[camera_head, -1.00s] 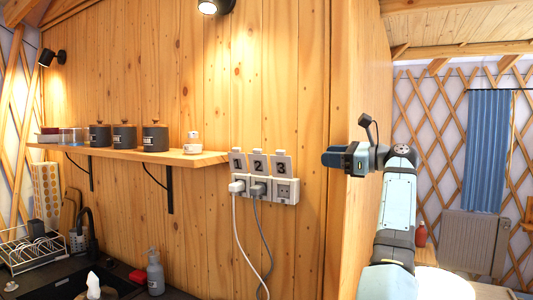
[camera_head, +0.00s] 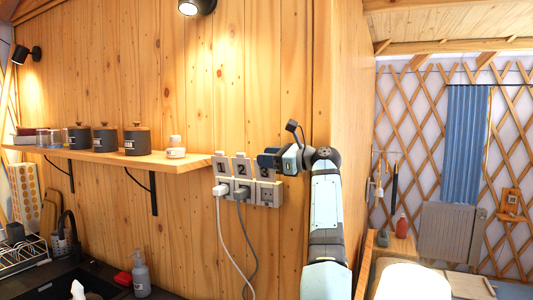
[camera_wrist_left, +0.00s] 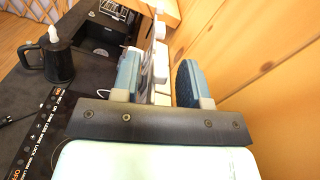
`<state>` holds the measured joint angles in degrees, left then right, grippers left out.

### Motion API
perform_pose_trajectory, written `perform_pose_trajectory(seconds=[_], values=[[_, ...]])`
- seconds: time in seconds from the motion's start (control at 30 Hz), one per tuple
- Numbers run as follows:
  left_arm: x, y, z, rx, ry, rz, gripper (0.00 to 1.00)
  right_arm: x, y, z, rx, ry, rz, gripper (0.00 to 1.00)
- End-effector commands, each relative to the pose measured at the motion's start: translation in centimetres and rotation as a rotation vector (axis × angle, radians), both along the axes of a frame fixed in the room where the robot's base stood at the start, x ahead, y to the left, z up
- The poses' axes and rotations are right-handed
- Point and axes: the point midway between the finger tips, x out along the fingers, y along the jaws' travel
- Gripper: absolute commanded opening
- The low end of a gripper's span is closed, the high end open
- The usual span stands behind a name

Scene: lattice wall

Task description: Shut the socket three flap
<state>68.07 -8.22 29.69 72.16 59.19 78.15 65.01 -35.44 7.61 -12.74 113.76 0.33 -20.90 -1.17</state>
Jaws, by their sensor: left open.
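The socket three flap (camera_head: 263,173), a grey plate marked 3, stands raised above socket three (camera_head: 268,194), which has no plug. My left gripper (camera_head: 268,159) is open at this flap in the head view and hides its upper part. In the left wrist view, the gripper's two blue finger pads (camera_wrist_left: 160,82) stand apart with white socket parts (camera_wrist_left: 161,62) showing between and beyond them. I cannot tell whether a finger touches the flap. My right gripper is out of view.
Flaps one (camera_head: 221,165) and two (camera_head: 242,168) are also raised. A white plug (camera_head: 222,188) and a grey plug (camera_head: 242,193) with hanging cords fill their sockets. A wooden shelf (camera_head: 110,157) with canisters lies left. A black kettle (camera_wrist_left: 50,62) stands on the dark counter.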

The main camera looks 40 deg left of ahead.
Motion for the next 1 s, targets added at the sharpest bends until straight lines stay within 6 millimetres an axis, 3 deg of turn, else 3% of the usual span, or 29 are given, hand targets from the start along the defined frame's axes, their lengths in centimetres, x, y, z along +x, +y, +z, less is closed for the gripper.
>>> perform_pose_trajectory(seconds=[0.37, 0.53, 0.57, 1.0], values=[[-0.2, 0.6, 0.0, 0.0, 0.0, -0.001, 0.4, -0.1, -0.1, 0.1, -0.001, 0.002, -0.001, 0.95], [-0.2, 0.6, 0.0, 0.0, 0.0, 0.0, 0.01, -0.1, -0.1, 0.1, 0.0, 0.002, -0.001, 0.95], [-0.2, 0.6, 0.0, 0.0, 0.0, 0.0, 0.0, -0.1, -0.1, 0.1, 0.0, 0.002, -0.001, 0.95], [-0.5, 1.4, -0.3, 0.011, -0.036, 0.001, 0.0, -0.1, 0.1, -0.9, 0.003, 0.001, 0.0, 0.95]])
